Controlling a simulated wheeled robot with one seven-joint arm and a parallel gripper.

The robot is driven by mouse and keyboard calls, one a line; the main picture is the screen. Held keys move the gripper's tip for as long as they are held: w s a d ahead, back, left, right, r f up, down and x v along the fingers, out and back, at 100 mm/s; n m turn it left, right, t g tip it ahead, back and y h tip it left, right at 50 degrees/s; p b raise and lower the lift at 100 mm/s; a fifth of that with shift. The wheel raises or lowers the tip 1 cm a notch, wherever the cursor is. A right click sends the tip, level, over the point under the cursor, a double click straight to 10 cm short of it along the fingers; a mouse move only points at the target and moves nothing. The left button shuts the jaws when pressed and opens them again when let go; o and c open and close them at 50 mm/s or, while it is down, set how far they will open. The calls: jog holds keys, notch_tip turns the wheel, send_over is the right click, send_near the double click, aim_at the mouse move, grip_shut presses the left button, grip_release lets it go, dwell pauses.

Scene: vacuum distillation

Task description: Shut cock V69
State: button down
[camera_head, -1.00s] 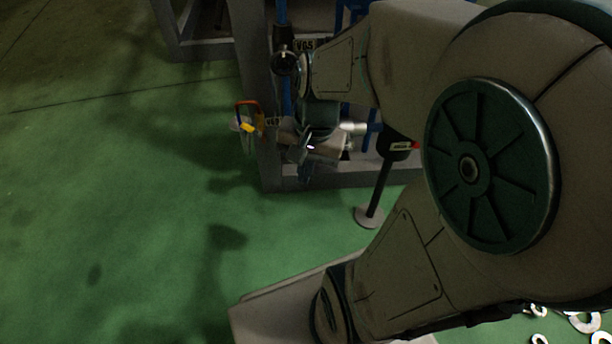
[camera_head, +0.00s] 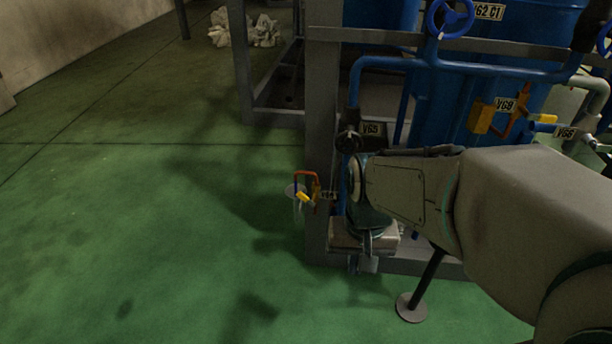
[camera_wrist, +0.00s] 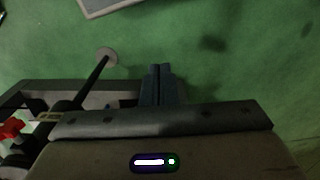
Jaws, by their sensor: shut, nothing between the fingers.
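I cannot tell whether that cock is open or shut. My gripper (camera_head: 368,264) is low by the grey frame post, below and left of this tag and well apart from it. In the wrist view my gripper (camera_wrist: 158,72) points over green floor, its two fingers together and empty.
Another orange cock with a yellow end (camera_head: 304,197) sticks out left of the post, near my gripper. A blue handwheel (camera_head: 450,18) is higher up.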

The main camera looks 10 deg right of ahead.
jog(key=w+d+f+n+h+p, duration=0.25)
jog(key=w+f+n+h, duration=0.6)
jog(key=w+h, duration=0.45)
jog(key=w+a+f+n+t+y+p, duration=0.1)
jog(key=w+a+f+n+t, duration=0.3)
jog(key=a+n+t, duration=0.4)
jog(key=w+a+f+n+t+y+p, duration=0.1)
jog(key=w+a+f+n+t+y, duration=0.1)
jog(key=w+a+f+n+t, duration=0.2)
jog(key=a+f+n+t, duration=0.2)
jog(key=a+n+t, duration=0.2)
jog(key=a+t, duration=0.1)
jog(key=shift+a+t+y+p, duration=0.25)
jog(key=shift+t+y+p, duration=0.1)
jog(key=shift+t+y, duration=0.05)
